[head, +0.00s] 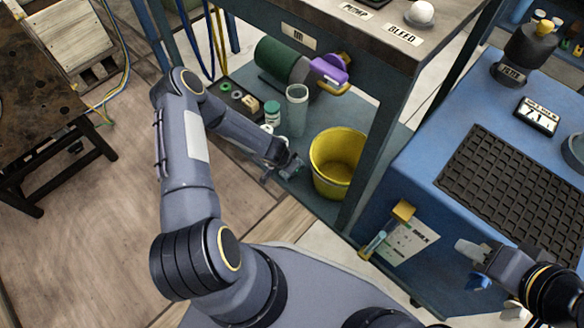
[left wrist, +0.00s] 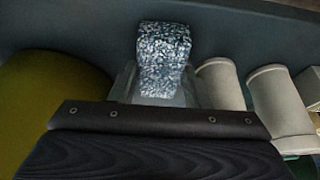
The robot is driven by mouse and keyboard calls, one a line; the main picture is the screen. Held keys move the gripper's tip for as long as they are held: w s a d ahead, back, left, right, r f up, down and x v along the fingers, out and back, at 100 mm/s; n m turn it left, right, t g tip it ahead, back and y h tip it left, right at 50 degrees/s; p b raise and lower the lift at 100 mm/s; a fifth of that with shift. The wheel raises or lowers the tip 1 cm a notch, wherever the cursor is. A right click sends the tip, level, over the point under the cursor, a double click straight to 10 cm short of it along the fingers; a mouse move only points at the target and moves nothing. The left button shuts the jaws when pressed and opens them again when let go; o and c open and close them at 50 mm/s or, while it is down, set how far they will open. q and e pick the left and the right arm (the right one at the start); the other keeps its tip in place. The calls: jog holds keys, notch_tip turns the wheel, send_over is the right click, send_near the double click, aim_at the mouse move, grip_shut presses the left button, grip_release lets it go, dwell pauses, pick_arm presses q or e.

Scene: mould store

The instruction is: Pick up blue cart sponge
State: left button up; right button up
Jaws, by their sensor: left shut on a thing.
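My left gripper (head: 284,168) is low at the workbench's bottom shelf, just left of the yellow bucket. In the left wrist view it is shut on a small speckled grey-white block (left wrist: 163,50) between its fingertips. The block may be the sponge, but its colour looks more grey than blue there. In the head view the held block is too small to make out. My right gripper (head: 470,264) is at the front edge of the blue cart (head: 425,180), its fingers apart and nothing seen between them.
The yellow bucket (head: 337,162) stands close right of my left gripper. A grey-green cylinder (head: 296,110), a small jar (head: 272,112) and a green drum (head: 283,58) are behind it. The workbench top (head: 350,28) hangs above. A ribbed black mat (head: 515,185) covers part of the cart.

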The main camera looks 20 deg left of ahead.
pick_arm(q)
jog(key=shift+r, duration=0.1)
notch_tip(320, 180, up, 28)
jog(key=p, duration=1.3)
